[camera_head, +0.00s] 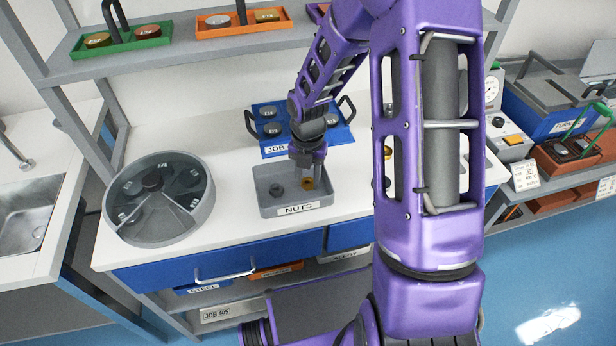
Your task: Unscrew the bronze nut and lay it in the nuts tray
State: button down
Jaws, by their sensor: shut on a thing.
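The grey nuts tray (265,207), labelled NUTS, sits on the white bench at the middle of the view. My gripper (309,180) points down over the right half of the tray, with its fingertips inside the tray's outline. It is shut on the bronze nut (308,184), a small golden piece between the fingers. I cannot tell whether the nut touches the tray floor.
A round grey divided dish (203,214) stands left of the tray. A blue job tray (268,146) with several metal discs is behind it. My arm hides the bench to the right, where part of something shows. Shelf trays (125,40) hang above the back.

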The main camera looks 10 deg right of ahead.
jog(key=shift+f, duration=0.25)
dwell(0.5)
jog(key=shift+c, duration=2.1)
grip_release()
jog(key=shift+s, duration=0.1)
notch_tip(320, 180, up, 18)
jog(key=p, duration=0.3)
jog(key=shift+f, duration=0.1)
